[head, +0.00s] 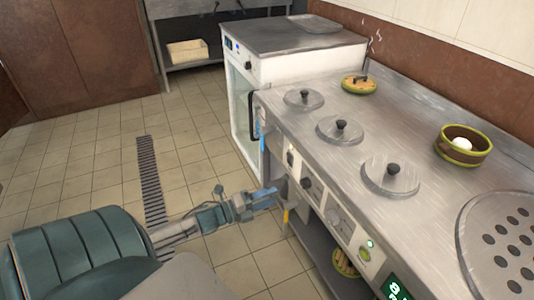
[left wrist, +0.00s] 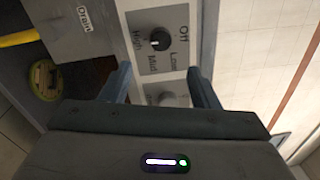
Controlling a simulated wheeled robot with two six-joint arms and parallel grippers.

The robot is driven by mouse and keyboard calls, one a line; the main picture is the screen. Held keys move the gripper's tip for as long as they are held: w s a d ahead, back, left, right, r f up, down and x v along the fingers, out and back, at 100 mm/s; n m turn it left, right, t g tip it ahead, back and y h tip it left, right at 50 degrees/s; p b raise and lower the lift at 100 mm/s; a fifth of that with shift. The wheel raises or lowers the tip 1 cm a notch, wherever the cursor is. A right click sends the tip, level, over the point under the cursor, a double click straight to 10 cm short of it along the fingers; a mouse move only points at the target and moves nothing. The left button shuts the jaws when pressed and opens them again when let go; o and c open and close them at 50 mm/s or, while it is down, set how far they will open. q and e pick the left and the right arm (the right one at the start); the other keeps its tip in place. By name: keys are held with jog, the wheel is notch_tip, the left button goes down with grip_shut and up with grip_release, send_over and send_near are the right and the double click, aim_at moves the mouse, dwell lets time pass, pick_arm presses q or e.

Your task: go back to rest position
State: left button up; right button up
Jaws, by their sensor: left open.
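My left gripper (head: 268,196) reaches in from the lower left in the head view, in front of the steel counter's front panel. In the left wrist view its two fingers (left wrist: 160,84) are spread apart with nothing between them. Beyond them is a black knob (left wrist: 160,41) on a panel marked Off, Low, Mid and High. I cannot tell whether the fingers touch the panel. My right gripper is not in view.
The steel counter (head: 432,108) has several lidded wells, a green-rimmed pot (head: 463,146) with a white item, and a perforated plate (head: 503,245). A white cabinet (head: 296,66) adjoins it. Tiled floor (head: 100,160) is open at left.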

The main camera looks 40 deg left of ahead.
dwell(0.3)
